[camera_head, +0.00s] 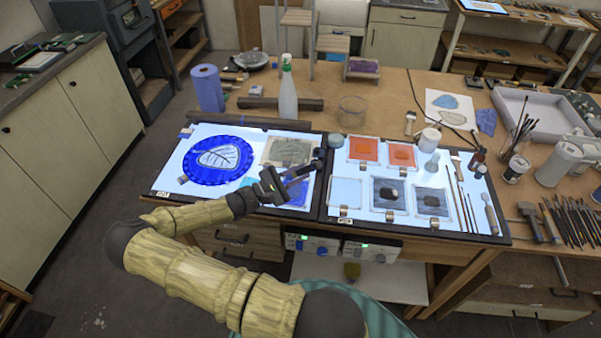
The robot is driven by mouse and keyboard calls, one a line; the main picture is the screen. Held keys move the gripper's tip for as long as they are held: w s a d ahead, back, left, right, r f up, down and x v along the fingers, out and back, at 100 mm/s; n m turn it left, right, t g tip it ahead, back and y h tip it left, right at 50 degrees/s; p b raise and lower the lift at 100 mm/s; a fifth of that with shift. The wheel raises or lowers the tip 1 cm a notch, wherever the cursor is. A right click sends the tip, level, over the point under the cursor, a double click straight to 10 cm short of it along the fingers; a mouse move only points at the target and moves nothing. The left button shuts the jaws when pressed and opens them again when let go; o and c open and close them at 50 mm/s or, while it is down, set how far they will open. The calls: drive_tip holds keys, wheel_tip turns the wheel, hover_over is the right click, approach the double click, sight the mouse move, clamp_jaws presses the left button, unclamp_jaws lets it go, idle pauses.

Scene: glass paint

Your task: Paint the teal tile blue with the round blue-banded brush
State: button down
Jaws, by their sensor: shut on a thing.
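My gripper (284,181) is over the front right part of the left light panel (172,163). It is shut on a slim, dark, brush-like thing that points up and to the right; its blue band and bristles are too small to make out. A small patch of teal (250,183) shows just left of my gripper, mostly hidden by it. A blue tile (298,194) lies just right of and below the jaws, partly covered. I cannot tell whether the brush touches any tile.
A round blue leaf plate (221,158) and a grey-green tile (287,151) lie on the left panel. The right panel (330,206) holds orange and grey tiles, several brushes and small jars.

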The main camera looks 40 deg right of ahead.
drive_tip(key=shift+a+n+t, duration=0.3)
drive_tip(key=shift+a+t, duration=0.15)
drive_tip(key=shift+t, duration=0.05)
drive_tip(key=w+a+f+n+t+y+b, duration=0.2)
drive_tip(key=a+f+n+t+y+b, duration=0.1)
drive_tip(key=a+f+n+t+y, duration=0.6)
drive_tip(key=w+a+f+n+t+y+b, duration=0.3)
drive_tip(key=a+f+n+t+y, duration=0.7)
drive_tip(key=a, duration=0.6)
wheel_tip(320, 180, down, 3)
drive_tip(key=t+b, duration=0.1)
drive_tip(key=t, duration=0.2)
drive_tip(key=shift+a+r+n+t+b, duration=0.2)
drive_tip(key=shift+a+n+t+b, duration=0.1)
drive_tip(key=shift+n, duration=0.1)
drive_tip(key=shift+w, duration=0.1)
